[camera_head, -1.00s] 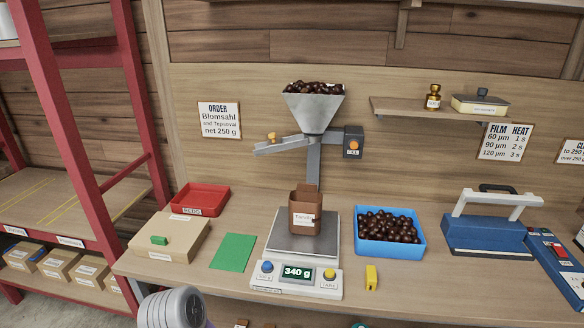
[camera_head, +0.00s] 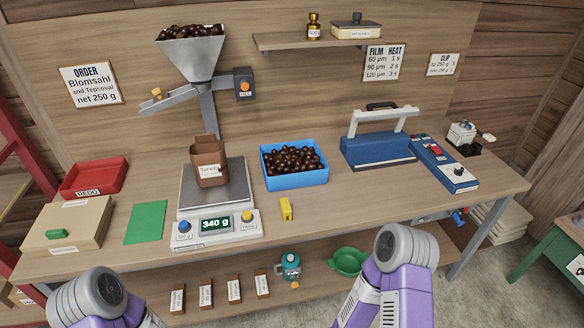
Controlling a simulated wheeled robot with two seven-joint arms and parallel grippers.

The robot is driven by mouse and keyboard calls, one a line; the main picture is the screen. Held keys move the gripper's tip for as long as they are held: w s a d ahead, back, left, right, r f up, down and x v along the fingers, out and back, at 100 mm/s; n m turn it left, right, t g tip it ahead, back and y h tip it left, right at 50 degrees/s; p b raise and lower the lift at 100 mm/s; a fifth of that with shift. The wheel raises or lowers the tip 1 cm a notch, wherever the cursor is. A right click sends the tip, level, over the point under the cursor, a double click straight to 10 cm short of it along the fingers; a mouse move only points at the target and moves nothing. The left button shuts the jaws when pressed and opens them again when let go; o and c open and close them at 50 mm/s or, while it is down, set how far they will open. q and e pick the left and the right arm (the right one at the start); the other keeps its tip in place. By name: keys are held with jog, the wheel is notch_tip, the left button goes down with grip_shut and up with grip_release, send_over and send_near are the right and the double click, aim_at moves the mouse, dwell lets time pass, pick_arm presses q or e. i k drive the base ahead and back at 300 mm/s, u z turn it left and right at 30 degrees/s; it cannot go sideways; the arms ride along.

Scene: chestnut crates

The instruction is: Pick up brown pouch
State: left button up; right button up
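The brown pouch (camera_head: 209,164) stands upright on the metal plate of the scale (camera_head: 217,228). It has a white label on its front and its top looks open. The scale display reads 340 g. Purple and grey parts of my two arms show at the bottom left and bottom right of the head view, well in front of the pouch and apart from it. Neither gripper's fingers are in view.
A steel hopper (camera_head: 190,53) of chestnuts with a chute stands behind the pouch. A blue crate (camera_head: 296,180) of chestnuts and a yellow block (camera_head: 286,209) are to the right. A green sheet (camera_head: 147,222) and a red tray (camera_head: 94,179) are left. A blue sealer (camera_head: 379,150) stands farther right.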

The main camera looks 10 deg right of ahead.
aim_at(207, 156)
jog(key=u, duration=2)
jog(key=i, duration=1.4)
jog(key=z, duration=3.05)
